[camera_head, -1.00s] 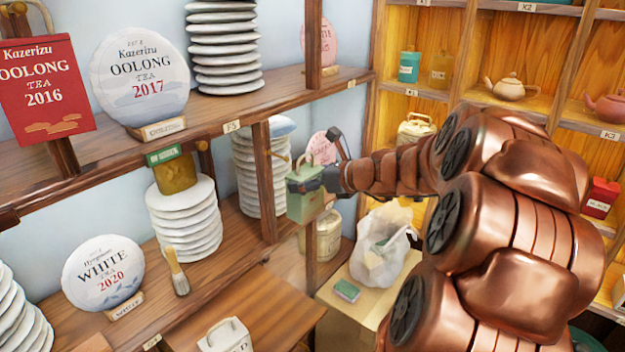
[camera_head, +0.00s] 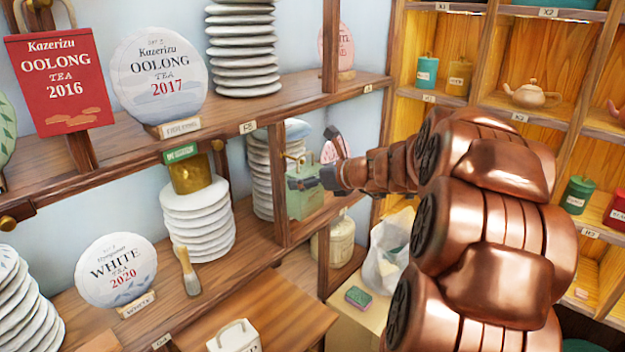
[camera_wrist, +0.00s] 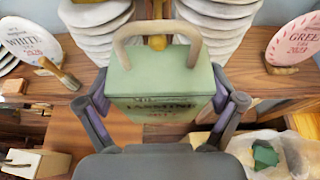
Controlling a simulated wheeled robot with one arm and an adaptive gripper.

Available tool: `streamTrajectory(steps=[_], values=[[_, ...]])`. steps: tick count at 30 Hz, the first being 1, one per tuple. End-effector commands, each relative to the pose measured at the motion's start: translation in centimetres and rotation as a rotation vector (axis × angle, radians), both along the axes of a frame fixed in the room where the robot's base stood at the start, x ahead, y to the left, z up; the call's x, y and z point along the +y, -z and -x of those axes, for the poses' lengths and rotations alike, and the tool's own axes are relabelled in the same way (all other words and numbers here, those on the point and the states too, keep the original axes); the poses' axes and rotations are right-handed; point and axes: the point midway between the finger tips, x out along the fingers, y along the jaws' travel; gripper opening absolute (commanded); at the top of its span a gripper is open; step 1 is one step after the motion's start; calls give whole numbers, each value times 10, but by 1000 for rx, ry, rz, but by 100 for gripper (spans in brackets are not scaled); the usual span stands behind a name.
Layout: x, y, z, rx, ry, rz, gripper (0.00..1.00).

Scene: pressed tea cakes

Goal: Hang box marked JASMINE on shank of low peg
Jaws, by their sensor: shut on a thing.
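The green JASMINE box (camera_wrist: 160,82) with a pale arched handle (camera_wrist: 157,30) is upright between my gripper's fingers (camera_wrist: 160,97), which press its two sides. Its lettering is partly shaded in the wrist view. In the head view the box (camera_head: 304,204) is beside a wooden shelf post (camera_head: 279,185), partly behind my gripper (camera_head: 322,165). A brass peg (camera_wrist: 158,43) on the post shows through the handle's arch in the wrist view. I cannot tell whether the handle is around its shank.
Stacks of white tea cakes (camera_wrist: 92,38) stand behind the box on both sides. A WHITE 2020 cake (camera_head: 118,272) and a brush (camera_head: 188,272) are on the lower shelf at left. A plastic bag (camera_head: 388,255) and a sponge (camera_head: 359,297) are below right.

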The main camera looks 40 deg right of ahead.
Motion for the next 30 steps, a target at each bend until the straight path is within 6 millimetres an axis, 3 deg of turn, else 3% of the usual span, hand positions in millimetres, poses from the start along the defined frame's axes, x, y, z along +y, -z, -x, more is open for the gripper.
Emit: streamTrajectory(steps=[18, 30], values=[[6, 6, -27, -1, 0, 0, 55], [8, 12, -33, -1, 0, 1, 55]])
